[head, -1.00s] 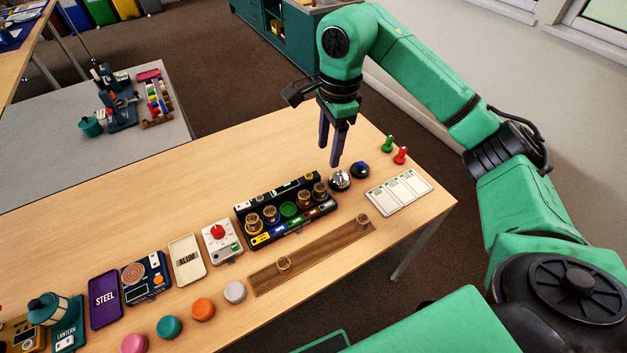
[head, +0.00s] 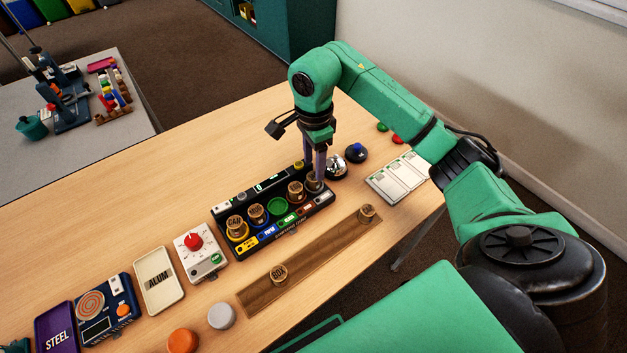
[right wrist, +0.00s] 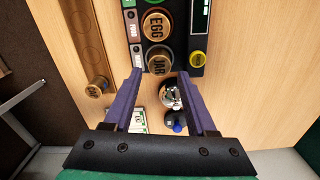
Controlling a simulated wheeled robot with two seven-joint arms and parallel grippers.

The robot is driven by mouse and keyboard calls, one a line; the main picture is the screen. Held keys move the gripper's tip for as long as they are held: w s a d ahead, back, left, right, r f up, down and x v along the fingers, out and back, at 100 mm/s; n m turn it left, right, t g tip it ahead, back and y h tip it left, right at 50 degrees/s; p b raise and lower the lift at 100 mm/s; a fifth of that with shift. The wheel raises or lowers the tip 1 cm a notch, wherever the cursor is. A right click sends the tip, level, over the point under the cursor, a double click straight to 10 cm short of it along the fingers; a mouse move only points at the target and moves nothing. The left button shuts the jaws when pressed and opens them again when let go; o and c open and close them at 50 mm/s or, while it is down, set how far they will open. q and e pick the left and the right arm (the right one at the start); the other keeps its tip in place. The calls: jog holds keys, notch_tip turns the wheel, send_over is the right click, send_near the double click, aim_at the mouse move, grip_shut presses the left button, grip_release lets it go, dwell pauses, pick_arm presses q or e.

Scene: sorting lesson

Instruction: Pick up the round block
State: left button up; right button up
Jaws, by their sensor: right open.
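Several round wooden blocks with dark words stand in coloured round places on a black sorting board (head: 282,239). The end block, JAR (head: 314,184), is also in the right wrist view (right wrist: 159,61), beside EGG (right wrist: 156,26). CAN (head: 236,226) and MUG (head: 256,213) stand toward the other end; the green place between MUG and EGG is empty. Another round block (head: 279,274) and one more (head: 367,213) stand on a brown strip. My right gripper (right wrist: 160,74) is open and empty, pointing down, its fingertips on either side of JAR in the wrist picture; contact is unclear. My left gripper is out of view.
A chrome bell (head: 336,167) and a blue button (head: 356,153) sit close beyond the board's end. White cards (head: 398,178) lie to the right. A white dial box (head: 200,250) and the ALUM tray (head: 159,279) are left of the board. Table behind the board is clear.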

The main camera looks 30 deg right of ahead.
aim_at(313, 176)
notch_tip(313, 176, down, 5)
jog(key=shift+a+r+p, duration=0.1)
jog(key=shift+r+p, duration=0.05)
jog(key=shift+p, duration=0.2)
grip_shut()
jog(key=shift+r, duration=0.1)
notch_tip(313, 176, up, 7)
jog(key=shift+w, duration=0.1)
notch_tip(313, 176, up, 13)
jog(key=p, duration=0.3)
